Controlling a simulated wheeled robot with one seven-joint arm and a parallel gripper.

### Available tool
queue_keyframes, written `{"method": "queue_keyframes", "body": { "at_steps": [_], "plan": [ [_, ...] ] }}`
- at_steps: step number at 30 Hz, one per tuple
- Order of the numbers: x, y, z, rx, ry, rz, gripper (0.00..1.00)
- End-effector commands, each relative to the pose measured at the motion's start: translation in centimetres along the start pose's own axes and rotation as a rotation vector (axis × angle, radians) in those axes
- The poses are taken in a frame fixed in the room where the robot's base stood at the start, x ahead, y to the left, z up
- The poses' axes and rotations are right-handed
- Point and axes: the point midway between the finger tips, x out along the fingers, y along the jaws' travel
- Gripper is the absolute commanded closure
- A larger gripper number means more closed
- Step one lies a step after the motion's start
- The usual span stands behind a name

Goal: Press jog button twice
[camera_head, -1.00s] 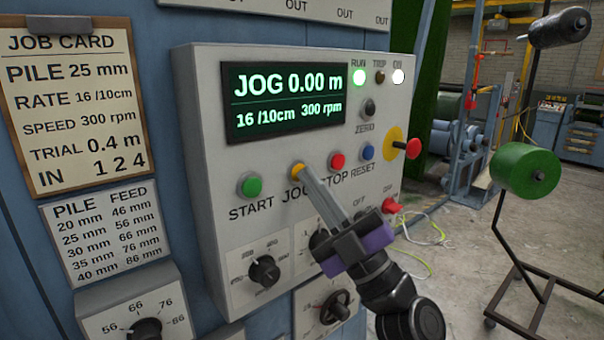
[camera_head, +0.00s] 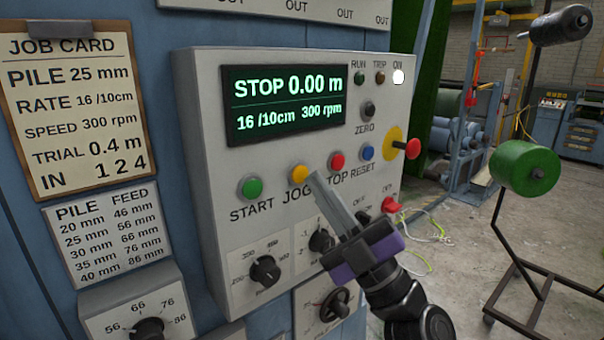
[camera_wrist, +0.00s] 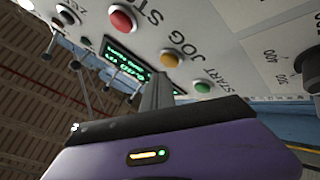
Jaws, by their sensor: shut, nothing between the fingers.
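The yellow JOG button (camera_head: 299,174) is on the front of the grey control box, between the green START button (camera_head: 252,187) and the red STOP button (camera_head: 337,160). It also shows in the wrist view (camera_wrist: 171,59). My gripper (camera_head: 315,179) is shut and empty. Its fingertips are just to the right of the JOG button and appear a little off the panel, leaving the button fully visible. The display (camera_head: 288,102) reads STOP 0.00 m, 16 /10cm, 300 rpm. The RUN lamp (camera_head: 359,78) is dark and the ON lamp (camera_head: 398,77) is lit white.
A blue RESET button (camera_head: 368,152) and a red mushroom button (camera_head: 412,149) on a yellow plate are to the right. Several black knobs (camera_head: 265,271) lie below. A job card (camera_head: 75,110) hangs at left. A green roll (camera_head: 524,168) stands on a frame at right.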

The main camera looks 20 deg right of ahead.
Motion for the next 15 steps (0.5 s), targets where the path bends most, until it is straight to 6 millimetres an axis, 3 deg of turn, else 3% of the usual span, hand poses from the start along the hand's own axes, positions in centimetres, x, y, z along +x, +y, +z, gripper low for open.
{"method": "queue_keyframes", "body": {
  "at_steps": [15],
  "plan": [
    [-2.4, 1.9, -1.8, 0.000, -0.002, 0.000, 1.00]
  ]
}}
